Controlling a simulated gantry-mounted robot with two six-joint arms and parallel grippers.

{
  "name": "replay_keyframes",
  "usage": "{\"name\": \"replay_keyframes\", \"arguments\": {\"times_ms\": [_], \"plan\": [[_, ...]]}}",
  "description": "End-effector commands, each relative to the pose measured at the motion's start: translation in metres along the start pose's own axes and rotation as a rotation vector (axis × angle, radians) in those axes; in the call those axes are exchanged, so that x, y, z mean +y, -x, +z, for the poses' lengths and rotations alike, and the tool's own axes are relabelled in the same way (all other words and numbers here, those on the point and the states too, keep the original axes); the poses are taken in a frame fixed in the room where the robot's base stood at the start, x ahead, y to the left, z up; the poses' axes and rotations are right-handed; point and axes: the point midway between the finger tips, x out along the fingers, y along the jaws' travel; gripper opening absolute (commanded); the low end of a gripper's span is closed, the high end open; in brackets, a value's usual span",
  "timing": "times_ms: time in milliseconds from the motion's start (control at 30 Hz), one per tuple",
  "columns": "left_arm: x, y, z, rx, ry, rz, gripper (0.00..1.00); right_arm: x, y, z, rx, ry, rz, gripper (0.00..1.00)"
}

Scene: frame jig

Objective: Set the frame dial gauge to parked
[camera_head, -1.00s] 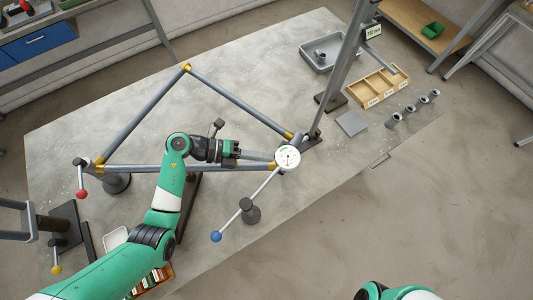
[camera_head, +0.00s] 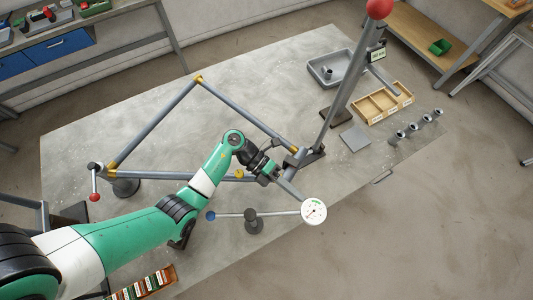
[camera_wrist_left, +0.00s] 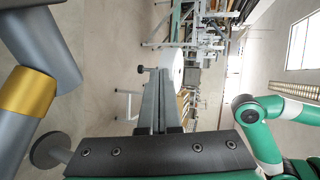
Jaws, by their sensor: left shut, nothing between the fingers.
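The dial gauge (camera_head: 314,212) is a round white dial on the end of a thin rod, over the table's front edge. The rod pivots on a dark post (camera_head: 252,216) and has a blue ball (camera_head: 210,216) at its other end. The dial stands apart from the frame's right corner (camera_head: 293,149). My left gripper (camera_head: 298,196) is shut and empty, its tips close beside the dial; I cannot tell whether they touch. In the left wrist view the shut fingers (camera_wrist_left: 156,102) point toward the white dial edge (camera_wrist_left: 178,64). My right gripper is out of view.
The tube frame (camera_head: 150,126) with gold joints lies behind my left arm. A tilted column (camera_head: 346,90) with a red ball stands at the right corner. A grey tray (camera_head: 335,68), a wooden divided box (camera_head: 383,103) and several small grey cylinders (camera_head: 415,127) are at right.

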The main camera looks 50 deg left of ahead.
Motion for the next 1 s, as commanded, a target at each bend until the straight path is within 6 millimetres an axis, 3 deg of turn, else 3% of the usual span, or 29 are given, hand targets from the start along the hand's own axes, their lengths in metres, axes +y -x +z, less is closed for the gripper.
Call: {"name": "replay_keyframes", "arguments": {"times_ms": [733, 1000], "plan": [[-0.003, -0.009, -0.006, 0.003, 0.001, 0.0, 0.0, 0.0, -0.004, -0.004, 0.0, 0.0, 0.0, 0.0], [0.004, 0.011, 0.002, 0.002, -0.003, 0.001, 0.0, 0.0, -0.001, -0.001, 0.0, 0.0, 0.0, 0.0]]}}
